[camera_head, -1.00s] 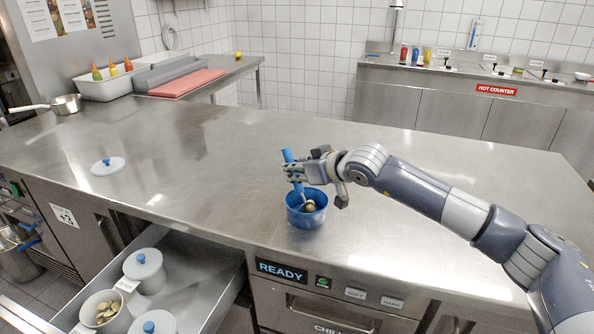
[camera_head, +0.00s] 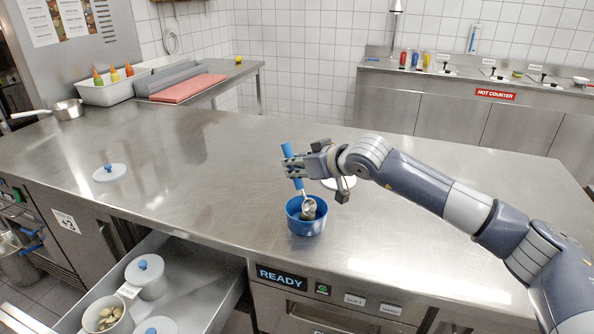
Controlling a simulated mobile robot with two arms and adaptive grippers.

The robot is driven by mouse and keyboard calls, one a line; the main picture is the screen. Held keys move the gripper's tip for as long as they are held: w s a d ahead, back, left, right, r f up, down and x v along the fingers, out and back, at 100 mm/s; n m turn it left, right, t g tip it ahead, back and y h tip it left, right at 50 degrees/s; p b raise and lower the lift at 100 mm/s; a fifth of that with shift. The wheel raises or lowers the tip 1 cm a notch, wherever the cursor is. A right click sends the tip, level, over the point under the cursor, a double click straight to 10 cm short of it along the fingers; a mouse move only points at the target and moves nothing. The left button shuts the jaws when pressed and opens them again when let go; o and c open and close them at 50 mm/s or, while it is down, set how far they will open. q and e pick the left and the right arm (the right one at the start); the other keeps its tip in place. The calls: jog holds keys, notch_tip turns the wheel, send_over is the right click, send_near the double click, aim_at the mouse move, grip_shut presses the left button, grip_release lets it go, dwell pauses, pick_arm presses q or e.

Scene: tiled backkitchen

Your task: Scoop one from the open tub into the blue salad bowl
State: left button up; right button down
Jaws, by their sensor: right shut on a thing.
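My right gripper (camera_head: 293,166) is shut on the blue handle of a scoop (camera_head: 291,158). The scoop is tilted, with its metal head (camera_head: 308,209) at the mouth of the blue salad bowl (camera_head: 305,226) on the steel counter. The head hides part of the bowl's inside, and I cannot tell what lies in it. The open tub (camera_head: 108,315) stands in the pulled-out drawer at lower left and holds several pale yellowish pieces. Its white lid with a blue knob (camera_head: 109,173) lies on the counter. My left gripper is out of view.
Lidded tubs (camera_head: 147,277) stand in the open drawer (camera_head: 205,283) by the open one. A white round thing (camera_head: 340,184) lies behind my right gripper, partly hidden. A saucepan (camera_head: 66,109) is at far left. The counter's middle is clear.

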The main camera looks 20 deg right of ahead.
jog(key=shift+r+p, duration=1.7)
jog(key=shift+r, duration=2.1)
jog(key=shift+f, duration=0.1)
